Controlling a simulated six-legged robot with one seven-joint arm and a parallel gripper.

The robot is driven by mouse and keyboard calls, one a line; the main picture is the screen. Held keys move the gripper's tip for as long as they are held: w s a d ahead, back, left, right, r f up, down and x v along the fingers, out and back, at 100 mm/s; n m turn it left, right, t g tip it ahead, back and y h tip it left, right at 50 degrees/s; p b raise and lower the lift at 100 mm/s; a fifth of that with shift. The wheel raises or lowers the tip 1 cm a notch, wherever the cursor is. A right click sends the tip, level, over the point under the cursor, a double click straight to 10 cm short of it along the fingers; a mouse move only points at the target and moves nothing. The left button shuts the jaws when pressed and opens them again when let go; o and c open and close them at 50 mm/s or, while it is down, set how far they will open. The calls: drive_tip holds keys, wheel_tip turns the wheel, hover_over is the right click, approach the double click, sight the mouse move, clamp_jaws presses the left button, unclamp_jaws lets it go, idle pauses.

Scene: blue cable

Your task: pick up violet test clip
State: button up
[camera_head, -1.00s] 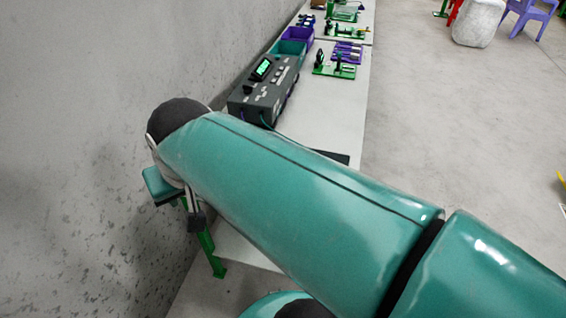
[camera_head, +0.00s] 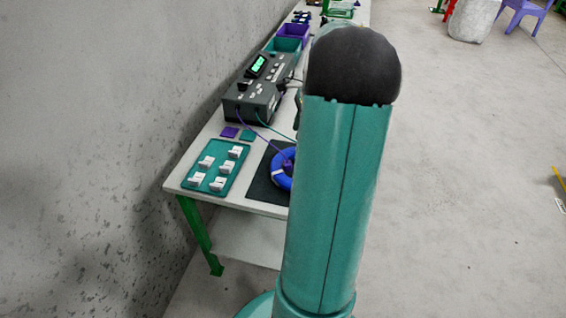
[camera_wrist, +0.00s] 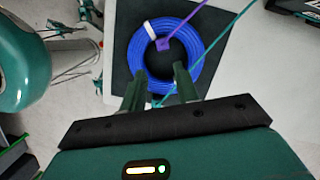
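The violet test clip (camera_wrist: 163,45) is at the end of a violet lead, over the upper middle of the blue cable coil (camera_wrist: 196,72) in the wrist view. In the head view the clip (camera_head: 288,165) shows at the coil's (camera_head: 280,178) upper right, partly beside my arm. The coil lies on a dark mat (camera_wrist: 122,20) and has a white band. My gripper (camera_wrist: 160,92) is open in the wrist view, its two fingers pointing at the coil's near side, with the clip beyond the fingertips. In the head view my gripper is hidden behind my arm.
A teal lead (camera_wrist: 225,68) crosses the coil near my fingers. A black tester (camera_head: 255,98) stands behind the mat. A teal tray (camera_head: 207,178) with several white pieces lies left. Violet (camera_head: 229,132) and teal (camera_head: 247,136) pads lie between. A wall (camera_head: 90,150) borders the table.

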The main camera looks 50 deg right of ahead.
sight(287, 163)
drive_tip(key=x, duration=0.9)
drive_tip(key=d+x, duration=0.1)
drive_tip(key=x, duration=0.4)
drive_tip(key=shift+s+f, duration=0.15)
drive_tip(key=shift+c, duration=0.2)
clamp_jaws()
